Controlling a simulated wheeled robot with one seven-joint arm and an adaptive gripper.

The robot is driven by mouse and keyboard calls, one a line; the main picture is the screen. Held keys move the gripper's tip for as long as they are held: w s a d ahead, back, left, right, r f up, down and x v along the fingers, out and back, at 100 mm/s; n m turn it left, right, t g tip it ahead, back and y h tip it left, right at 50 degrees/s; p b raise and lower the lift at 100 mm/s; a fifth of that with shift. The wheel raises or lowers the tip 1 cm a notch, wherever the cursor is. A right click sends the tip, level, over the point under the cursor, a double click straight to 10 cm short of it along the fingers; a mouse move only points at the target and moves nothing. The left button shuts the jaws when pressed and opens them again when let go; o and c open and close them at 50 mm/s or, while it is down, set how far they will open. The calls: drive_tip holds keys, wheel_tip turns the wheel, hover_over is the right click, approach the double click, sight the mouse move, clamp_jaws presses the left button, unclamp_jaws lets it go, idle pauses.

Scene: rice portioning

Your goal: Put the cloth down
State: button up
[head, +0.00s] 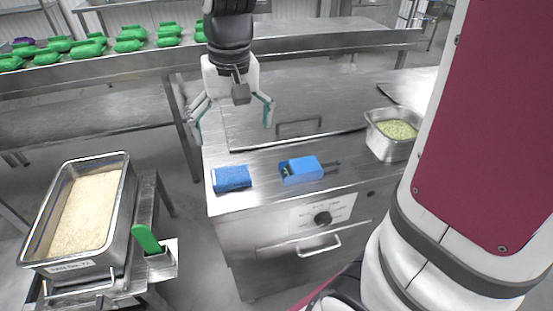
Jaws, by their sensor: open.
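The blue cloth (231,178) lies folded flat on the front left corner of the steel counter (262,198). My gripper (234,122) is open and empty, with its fingers spread wide. It hangs above the counter's left edge, above and behind the cloth in the picture. I see a clear gap between the fingertips and the cloth.
A blue box-like device (301,170) sits right of the cloth. A steel pan of green food (378,150) stands further right. A rice tray (124,190) and a green-handled tool (146,239) are at the left. Several green items (130,40) line the back shelf.

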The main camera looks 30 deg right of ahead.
drive_tip(key=s+r+n+t, duration=0.1)
drive_tip(key=s, duration=0.8)
drive_tip(key=s+r+n+t, duration=0.1)
drive_tip(key=s+r, duration=0.1)
drive_tip(key=s, duration=0.7)
drive_tip(key=shift+s+d+r+n+t, duration=0.15)
drive_tip(key=shift+s+r+n+t, duration=0.15)
drive_tip(key=shift+t, duration=0.1)
drive_tip(key=shift+r, duration=0.1)
wheel_tip(320, 180, up, 2)
drive_tip(key=shift+r+p, duration=0.1)
drive_tip(key=shift+p, duration=0.8)
drive_tip(key=shift+w, duration=0.1)
